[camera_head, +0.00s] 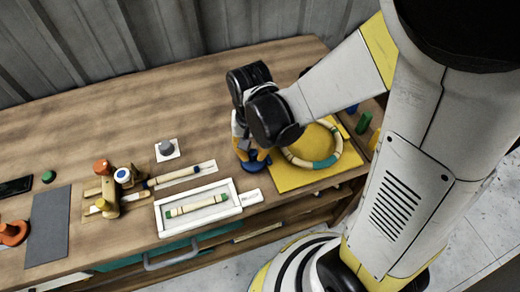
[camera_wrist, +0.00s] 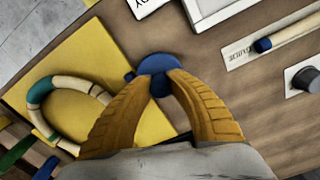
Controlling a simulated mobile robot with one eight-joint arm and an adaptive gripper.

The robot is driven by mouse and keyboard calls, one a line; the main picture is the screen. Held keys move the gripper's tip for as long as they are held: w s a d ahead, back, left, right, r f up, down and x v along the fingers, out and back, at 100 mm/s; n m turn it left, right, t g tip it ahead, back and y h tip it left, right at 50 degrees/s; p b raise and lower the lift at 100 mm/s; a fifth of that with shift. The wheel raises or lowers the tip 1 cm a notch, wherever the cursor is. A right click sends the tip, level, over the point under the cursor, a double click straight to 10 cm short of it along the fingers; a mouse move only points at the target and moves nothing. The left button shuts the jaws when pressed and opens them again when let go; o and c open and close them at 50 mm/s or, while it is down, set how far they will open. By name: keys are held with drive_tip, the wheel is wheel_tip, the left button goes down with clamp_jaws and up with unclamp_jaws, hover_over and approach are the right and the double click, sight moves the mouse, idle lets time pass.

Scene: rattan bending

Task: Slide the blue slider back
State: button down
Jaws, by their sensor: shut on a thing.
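The blue slider (camera_head: 256,164) sits at the left edge of the yellow board (camera_head: 288,181) on the bench. It also shows in the wrist view (camera_wrist: 157,64) as a round blue piece with a small knob. My gripper (camera_wrist: 163,86) has its two yellow-brown fingers closed around the blue slider's near part. In the head view my gripper (camera_head: 243,150) points down at the slider, and the black wrist hides part of the board. A rattan ring (camera_head: 306,164), cream with teal and dark bands, lies on the yellow board to the right of the slider.
A white tray (camera_head: 236,212) with a rattan strip stands left of the slider. Farther left are a guide strip (camera_head: 205,168), a grey knob (camera_head: 166,147) and a wooden jig (camera_head: 108,196). Green pegs (camera_head: 363,122) stand right of the board. Bare bench lies behind.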

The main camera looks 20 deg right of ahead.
sight(251, 153)
drive_tip(key=shift+a, duration=0.15)
drive_tip(key=c, duration=1.2)
unclamp_jaws()
drive_tip(key=shift+a, duration=0.15)
drive_tip(key=shift+c, duration=0.2)
wheel_tip(251, 153, up, 12)
drive_tip(key=s+d+r+n+t, duration=0.3)
drive_tip(key=d+r+t, duration=0.1)
drive_tip(key=d+t, duration=0.2)
drive_tip(key=shift+s+n+t, duration=0.3)
drive_tip(key=shift+s+t, duration=0.1)
drive_tip(key=shift+t, duration=0.2)
